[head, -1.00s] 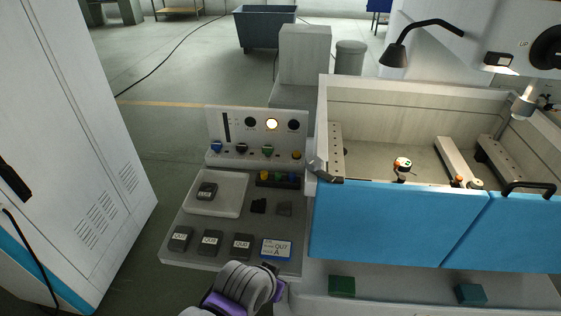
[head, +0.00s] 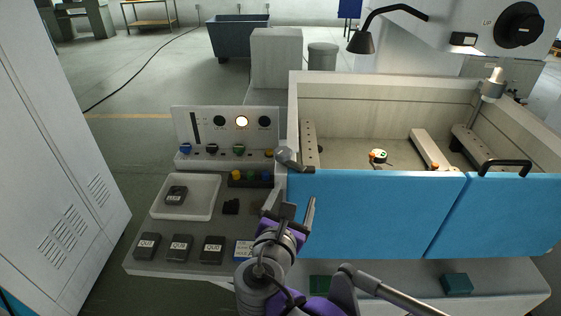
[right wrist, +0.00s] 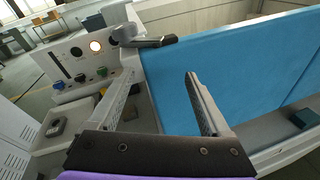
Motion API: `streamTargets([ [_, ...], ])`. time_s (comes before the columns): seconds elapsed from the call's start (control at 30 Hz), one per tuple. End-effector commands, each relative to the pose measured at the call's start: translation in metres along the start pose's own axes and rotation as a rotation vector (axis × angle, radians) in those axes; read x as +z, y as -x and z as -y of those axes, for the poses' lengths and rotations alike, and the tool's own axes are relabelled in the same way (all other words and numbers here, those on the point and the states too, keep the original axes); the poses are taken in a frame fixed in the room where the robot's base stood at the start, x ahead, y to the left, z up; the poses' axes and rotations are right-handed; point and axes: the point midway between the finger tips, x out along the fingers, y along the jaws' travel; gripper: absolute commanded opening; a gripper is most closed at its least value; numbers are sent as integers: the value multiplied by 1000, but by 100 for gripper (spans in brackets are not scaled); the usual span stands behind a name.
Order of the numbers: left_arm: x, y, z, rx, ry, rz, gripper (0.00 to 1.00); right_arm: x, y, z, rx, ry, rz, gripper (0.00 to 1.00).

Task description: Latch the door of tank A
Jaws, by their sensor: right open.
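The tank (head: 292,110) has a pale rim and a blue front door (head: 375,215), which stands upright along its front and looks closed. A grey latch with a short dark lever (head: 295,162) sits at the door's upper left corner; in the right wrist view the latch lever (right wrist: 157,42) points right, across the door's top edge. My right gripper (head: 300,208) is open and empty, below the latch and in front of the door's left end. In the right wrist view its fingers (right wrist: 158,85) are spread, with the latch beyond them and apart. My left gripper is out of view.
Left of the tank is a control panel (head: 205,128) with knobs and a lit lamp. A shelf below it holds a white tray (head: 160,208) and several dark blocks. A second blue panel with a black handle (head: 505,164) is on the right. A lamp arm (head: 362,40) overhangs the tank.

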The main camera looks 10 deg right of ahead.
Motion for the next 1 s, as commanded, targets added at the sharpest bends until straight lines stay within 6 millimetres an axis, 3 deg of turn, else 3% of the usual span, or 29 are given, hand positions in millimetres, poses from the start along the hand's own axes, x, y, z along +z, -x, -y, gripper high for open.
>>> streamTargets([
  [0.1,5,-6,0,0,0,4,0,13,9,-33,75,187,101,82],
  [0.27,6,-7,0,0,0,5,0,24,10,-49,102,283,162,82],
  [0.73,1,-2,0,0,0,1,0,37,-68,-57,99,283,164,82],
  [1.0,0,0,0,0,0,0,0,40,-91,-61,102,282,163,82],
])
